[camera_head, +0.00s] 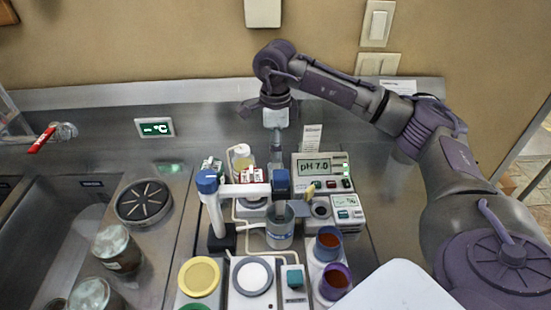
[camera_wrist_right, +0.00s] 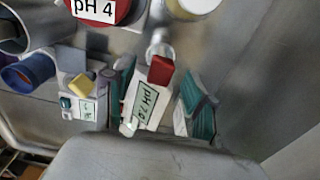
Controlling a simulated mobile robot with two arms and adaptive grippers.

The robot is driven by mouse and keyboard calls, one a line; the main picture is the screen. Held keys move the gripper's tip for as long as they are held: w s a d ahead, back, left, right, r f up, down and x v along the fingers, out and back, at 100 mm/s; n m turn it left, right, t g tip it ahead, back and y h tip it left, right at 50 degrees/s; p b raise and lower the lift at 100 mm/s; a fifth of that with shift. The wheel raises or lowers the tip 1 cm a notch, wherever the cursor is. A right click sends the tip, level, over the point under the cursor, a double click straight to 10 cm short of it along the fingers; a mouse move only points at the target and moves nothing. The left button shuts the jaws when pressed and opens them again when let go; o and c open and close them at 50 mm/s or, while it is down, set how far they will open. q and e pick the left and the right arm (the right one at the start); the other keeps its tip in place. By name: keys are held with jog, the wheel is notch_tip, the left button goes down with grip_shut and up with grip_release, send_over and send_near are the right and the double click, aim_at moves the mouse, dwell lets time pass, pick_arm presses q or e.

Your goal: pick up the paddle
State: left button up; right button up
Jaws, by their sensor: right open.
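I cannot pick out a paddle in either view. My right gripper (camera_head: 276,100) hangs at the back of the steel bench, behind the pH meter (camera_head: 319,172), with its jaws open. A pale, upright vessel (camera_head: 275,118) shows directly below it in the head view; I cannot tell whether they touch. The right wrist view shows a pH 7.0 label (camera_wrist_right: 145,104), a red block (camera_wrist_right: 161,70) and a round red piece marked pH 4 (camera_wrist_right: 95,10). A grey shape fills its lower edge. My left gripper is not in view.
A stirrer stand with a blue-topped post (camera_head: 207,182) and a beaker (camera_head: 280,232) crowds the middle. Cups with brown contents (camera_head: 329,243) stand at right. A sink with a red-handled tap (camera_head: 42,140), jars (camera_head: 117,247) and a drain (camera_head: 143,201) lie left.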

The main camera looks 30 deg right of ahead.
aim_at(276, 165)
jog(key=shift+f, duration=1.15)
grip_shut()
